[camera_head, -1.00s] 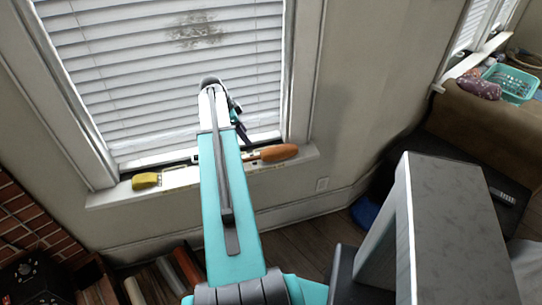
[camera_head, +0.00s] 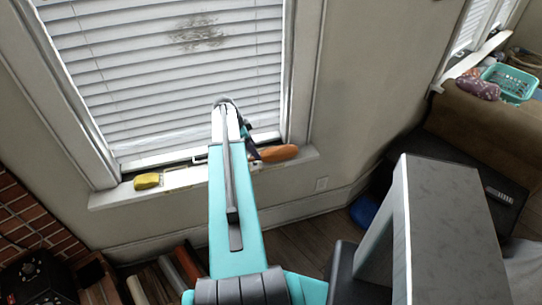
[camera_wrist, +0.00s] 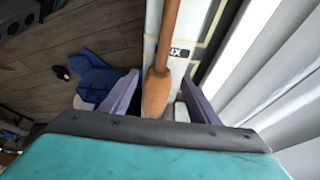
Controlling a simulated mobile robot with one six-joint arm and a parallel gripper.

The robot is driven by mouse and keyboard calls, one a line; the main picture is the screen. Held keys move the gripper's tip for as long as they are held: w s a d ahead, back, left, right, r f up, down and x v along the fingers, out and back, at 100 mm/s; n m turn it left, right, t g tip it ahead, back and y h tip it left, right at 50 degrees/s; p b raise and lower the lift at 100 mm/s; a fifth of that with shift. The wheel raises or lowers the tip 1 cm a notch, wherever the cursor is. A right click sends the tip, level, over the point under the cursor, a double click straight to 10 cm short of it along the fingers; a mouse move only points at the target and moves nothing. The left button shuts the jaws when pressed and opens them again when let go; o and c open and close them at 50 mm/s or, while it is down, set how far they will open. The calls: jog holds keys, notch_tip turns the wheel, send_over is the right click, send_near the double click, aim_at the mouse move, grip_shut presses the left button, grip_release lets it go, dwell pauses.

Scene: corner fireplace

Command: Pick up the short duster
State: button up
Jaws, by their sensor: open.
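An orange-brown object (camera_head: 279,153), which I take to be the short duster, lies on the window sill, right of my arm; its left part is hidden behind my arm. In the wrist view its thick rounded end (camera_wrist: 156,92) and thin shaft run upward through the middle. My gripper (camera_wrist: 160,78) is open, with one purple finger on each side of the thick end. Whether the fingers touch it or are low enough around it, I cannot tell. In the head view the gripper (camera_head: 249,146) is mostly hidden behind my arm.
The window sill (camera_head: 108,197) also bears a yellow object (camera_head: 147,181) at left and a pale, level-like bar (camera_head: 184,177). Blinds (camera_head: 160,80) rise close behind the sill. A blue item (camera_wrist: 95,75) lies on the floor below. A turquoise basket (camera_head: 510,82) stands far right.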

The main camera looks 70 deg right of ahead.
dwell(0.3)
jog(key=shift+p+x, duration=0.85)
jog(key=shift+x, duration=0.2)
jog(key=shift+p+x, duration=0.5)
jog(key=shift+x, duration=1)
jog(key=c, duration=1.1)
jog(key=shift+c, duration=0.2)
jog(key=shift+r, duration=0.15)
